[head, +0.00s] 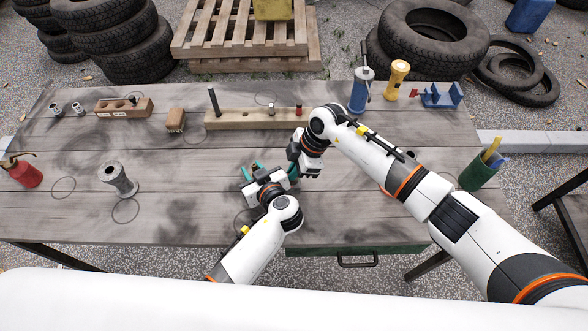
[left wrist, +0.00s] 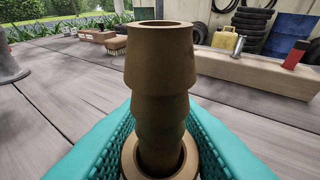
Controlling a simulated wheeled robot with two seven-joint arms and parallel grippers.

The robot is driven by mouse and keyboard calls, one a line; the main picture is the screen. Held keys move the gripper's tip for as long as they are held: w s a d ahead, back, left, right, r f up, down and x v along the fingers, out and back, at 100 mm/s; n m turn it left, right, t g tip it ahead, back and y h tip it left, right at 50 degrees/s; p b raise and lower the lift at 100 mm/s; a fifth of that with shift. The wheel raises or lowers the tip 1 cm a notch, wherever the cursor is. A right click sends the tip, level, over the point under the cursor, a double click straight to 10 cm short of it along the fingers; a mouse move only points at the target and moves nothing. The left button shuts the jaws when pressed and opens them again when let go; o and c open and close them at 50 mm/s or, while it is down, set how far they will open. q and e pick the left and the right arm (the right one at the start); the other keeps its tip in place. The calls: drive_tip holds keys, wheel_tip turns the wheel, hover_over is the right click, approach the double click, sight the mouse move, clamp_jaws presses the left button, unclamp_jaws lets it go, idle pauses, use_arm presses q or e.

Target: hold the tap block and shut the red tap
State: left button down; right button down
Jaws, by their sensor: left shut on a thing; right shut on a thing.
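My left gripper (head: 253,169) is low over the middle of the bench, its teal fingers shut on the tap block. In the left wrist view a ribbed brass spout (left wrist: 160,60) of the block stands upright between the teal finger pads, rising from a brass ring (left wrist: 128,160). The rest of the block is hidden. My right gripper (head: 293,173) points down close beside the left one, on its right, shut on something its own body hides. The red tap does not show in either view.
Behind the grippers lies a long wooden rail (head: 240,119) with a black peg and a red-topped peg (head: 298,110). A grey spool (head: 117,179), a red oil can (head: 24,171), a blue bottle (head: 361,92), a yellow torch (head: 397,78) and a green cup (head: 477,174) stand further off.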

drive_tip(key=n+g, duration=0.1)
drive_tip(key=n, duration=0.2)
drive_tip(key=shift+w+n+h, duration=0.15)
drive_tip(key=shift+n+h, duration=0.15)
drive_tip(key=shift+n, duration=0.1)
drive_tip(key=n+g+h, duration=0.1)
drive_tip(key=n, duration=0.3)
drive_tip(key=shift+w+a, duration=0.1)
drive_tip(key=shift+a, duration=0.05)
drive_tip(key=n+g+h, duration=0.1)
drive_tip(key=n, duration=0.3)
drive_tip(key=shift+a, duration=0.1)
drive_tip(key=shift+a+n+h, duration=0.1)
drive_tip(key=shift+n+h, duration=0.9)
drive_tip(key=shift+n, duration=1)
drive_tip(key=c, duration=1.5)
unclamp_jaws()
drive_tip(key=shift+c, duration=0.2)
